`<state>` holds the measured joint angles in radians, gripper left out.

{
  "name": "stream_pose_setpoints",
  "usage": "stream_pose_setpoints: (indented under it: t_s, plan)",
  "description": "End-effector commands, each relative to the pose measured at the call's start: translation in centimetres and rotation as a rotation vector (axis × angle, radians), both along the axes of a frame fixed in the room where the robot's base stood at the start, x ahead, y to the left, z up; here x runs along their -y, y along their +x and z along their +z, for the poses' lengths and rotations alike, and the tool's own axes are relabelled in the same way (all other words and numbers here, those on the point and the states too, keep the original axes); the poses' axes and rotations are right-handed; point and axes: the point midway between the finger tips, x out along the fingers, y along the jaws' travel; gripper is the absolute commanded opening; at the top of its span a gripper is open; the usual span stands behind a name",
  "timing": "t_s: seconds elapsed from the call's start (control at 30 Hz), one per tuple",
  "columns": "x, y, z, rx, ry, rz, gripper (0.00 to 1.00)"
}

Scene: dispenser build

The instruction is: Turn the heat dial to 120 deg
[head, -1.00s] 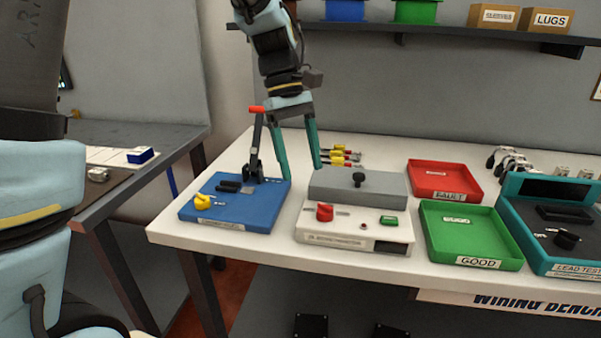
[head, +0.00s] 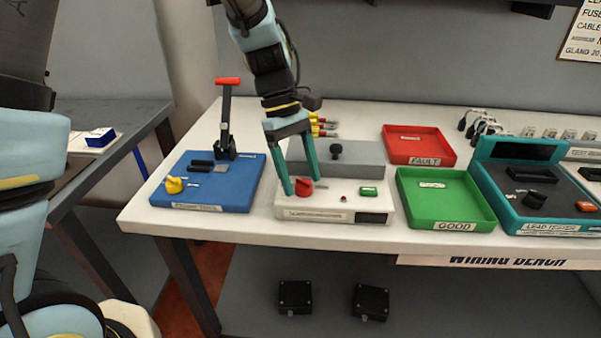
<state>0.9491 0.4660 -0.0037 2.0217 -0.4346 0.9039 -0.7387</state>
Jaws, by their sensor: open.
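The heat dial looks to be the red knob (head: 304,187) at the front left of a white and grey machine (head: 335,203) on the bench. The machine's front label is too small to read, and I cannot read the dial's angle. My gripper (head: 303,187) points down over the machine, its two teal fingers apart. One fingertip is at the left of the red knob, the other behind or to the right of it. I cannot tell whether they touch it. A black knob (head: 336,150) stands on the machine's grey top. A green button (head: 368,190) is on its front right.
A blue crimping base (head: 240,190) with a yellow knob (head: 174,185) and an upright red-handled lever (head: 227,110) stands left of the machine. To the right are a green GOOD tray (head: 447,226), a red FAULT tray (head: 445,156) and a teal lead tester (head: 500,218).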

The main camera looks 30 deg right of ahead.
Motion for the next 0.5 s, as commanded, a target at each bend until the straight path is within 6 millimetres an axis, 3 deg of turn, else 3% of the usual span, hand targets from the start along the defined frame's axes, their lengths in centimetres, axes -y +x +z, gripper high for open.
stream_pose_setpoints:
  t_s: [0.33, 0.5]
  plan:
    - [-0.01, -0.18, -0.39, 0.000, 0.001, 0.000, 0.73]
    - [-0.01, -0.17, -0.37, 0.000, 0.000, 0.000, 0.54]
